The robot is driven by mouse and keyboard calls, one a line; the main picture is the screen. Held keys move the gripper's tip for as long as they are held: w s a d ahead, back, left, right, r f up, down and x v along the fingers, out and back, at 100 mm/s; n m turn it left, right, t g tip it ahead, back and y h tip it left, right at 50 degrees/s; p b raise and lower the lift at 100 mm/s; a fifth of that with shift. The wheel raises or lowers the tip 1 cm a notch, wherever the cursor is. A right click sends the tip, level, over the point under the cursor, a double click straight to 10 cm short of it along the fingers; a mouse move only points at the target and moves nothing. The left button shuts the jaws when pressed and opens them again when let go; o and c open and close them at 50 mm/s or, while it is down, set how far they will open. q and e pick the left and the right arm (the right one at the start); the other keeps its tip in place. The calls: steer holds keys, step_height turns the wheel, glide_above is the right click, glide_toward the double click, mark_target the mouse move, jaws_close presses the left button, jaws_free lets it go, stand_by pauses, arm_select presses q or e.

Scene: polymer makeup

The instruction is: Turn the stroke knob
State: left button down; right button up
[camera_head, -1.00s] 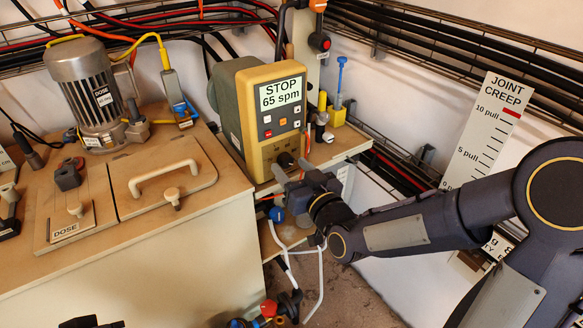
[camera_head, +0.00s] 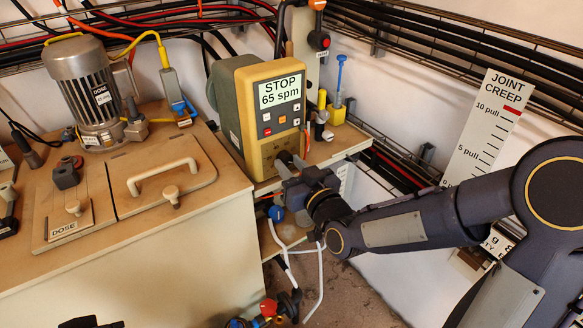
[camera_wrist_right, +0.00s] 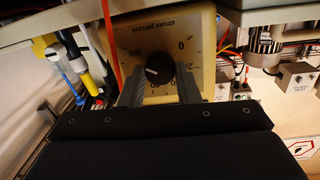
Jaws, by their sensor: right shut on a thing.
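The stroke knob (camera_wrist_right: 161,68) is black with a white mark on its left part in the right wrist view. It sits on a beige dial plate (camera_wrist_right: 203,52) with printed numbers, labelled "stroke percent". My right gripper (camera_head: 288,166) is at the lower front of the yellow pump unit (camera_head: 266,148), whose screen reads "STOP 65 spm". Its fingers (camera_wrist_right: 160,84) stand on either side of the knob, shut on it. In the head view the gripper mostly hides the knob. A dark shape (camera_head: 92,322) at the bottom left edge may be my left gripper; its fingers are not visible.
A beige tank with a handled lid (camera_head: 165,180) and a grey motor (camera_head: 82,88) stand left of the pump. Yellow and blue fittings (camera_head: 338,105) stand close at its right. White tubing (camera_head: 320,275) hangs below my right gripper. A "JOINT CREEP" scale (camera_head: 485,130) is at right.

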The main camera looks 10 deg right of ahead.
steer(key=n+b, duration=0.4)
steer(key=b, duration=0.1)
steer(key=shift+f, duration=0.25)
steer(key=n+b, duration=0.2)
steer(key=n, duration=0.1)
steer(key=shift+r+n+y+b, duration=0.15)
steer(key=shift+n+y+b, duration=0.25)
steer(key=shift+n+b, duration=0.55)
steer(key=shift+n, duration=0.55)
steer(key=o, duration=1)
